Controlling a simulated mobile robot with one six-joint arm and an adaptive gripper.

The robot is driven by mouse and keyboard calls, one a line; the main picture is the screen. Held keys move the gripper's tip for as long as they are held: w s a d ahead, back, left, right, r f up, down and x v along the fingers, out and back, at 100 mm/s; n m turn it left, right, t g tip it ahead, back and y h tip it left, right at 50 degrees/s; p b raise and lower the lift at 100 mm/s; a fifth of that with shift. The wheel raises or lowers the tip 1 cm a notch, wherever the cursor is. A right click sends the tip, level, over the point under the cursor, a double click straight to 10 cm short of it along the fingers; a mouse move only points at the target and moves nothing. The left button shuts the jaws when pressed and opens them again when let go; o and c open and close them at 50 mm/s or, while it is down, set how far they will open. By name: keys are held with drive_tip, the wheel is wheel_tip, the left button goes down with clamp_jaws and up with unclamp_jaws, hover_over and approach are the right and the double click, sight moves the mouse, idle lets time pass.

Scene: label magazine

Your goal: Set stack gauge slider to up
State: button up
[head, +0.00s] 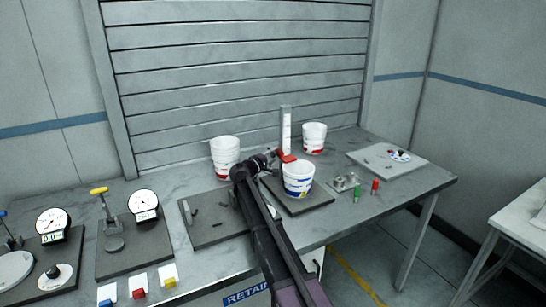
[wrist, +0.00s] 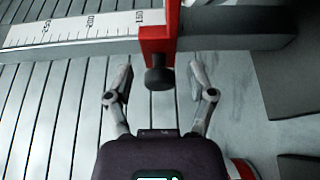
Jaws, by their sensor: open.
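The stack gauge is an upright white scale (head: 286,125) at the back of a dark base plate, and it also shows lying across the top of the wrist view (wrist: 85,27). Its red slider (head: 287,157) sits low on the scale in the head view. In the wrist view the red slider (wrist: 158,35) carries a black knob (wrist: 160,78). My gripper (wrist: 160,72) is open, one finger on each side of the knob in the picture, with visible gaps. In the head view my gripper (head: 268,160) is beside the slider, partly hidden by my arm.
A white bucket (head: 298,181) stands on the plate in front of the scale. Other buckets stand at the left (head: 225,156) and right (head: 314,138). Dial gauges (head: 53,222) and push buttons (head: 138,284) are at far left.

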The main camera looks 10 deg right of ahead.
clamp_jaws()
wheel_tip(320, 180, up, 19)
drive_tip(key=p, duration=1.8)
drive_tip(key=shift+f+p, duration=0.15)
drive_tip(key=shift+p, duration=0.25)
drive_tip(key=shift+w, duration=0.15)
unclamp_jaws()
